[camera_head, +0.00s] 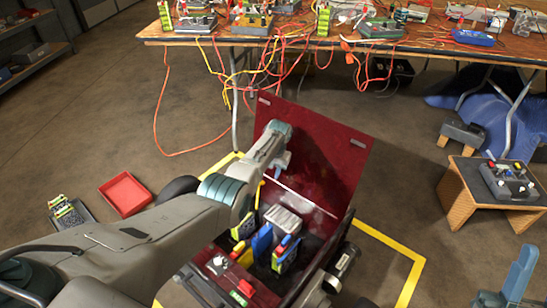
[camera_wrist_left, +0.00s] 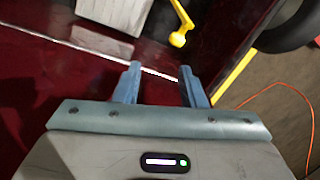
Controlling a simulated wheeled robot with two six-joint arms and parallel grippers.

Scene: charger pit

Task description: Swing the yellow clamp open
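The yellow clamp (camera_wrist_left: 184,20) shows in the left wrist view as a thin yellow rod with a round knob at its end, beyond my fingertips. In the head view a thin yellow piece (camera_head: 259,190), probably the same clamp, stands at the box's left edge beside my wrist. My left gripper (camera_wrist_left: 158,82) is open with nothing between its fingers, near the dark red panel and apart from the knob. In the head view the left gripper (camera_head: 282,167) is in front of the raised lid. A blue-grey part of my right gripper (camera_head: 520,272) shows at the lower right; its opening is unclear.
The red box (camera_head: 345,230) has its lid (camera_head: 322,150) raised and holds colored parts and a pale block (camera_head: 284,220). Yellow tape (camera_head: 405,285) marks the floor around it. A red tray (camera_head: 126,194) lies left. A cluttered table (camera_head: 340,45) with hanging cables stands behind.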

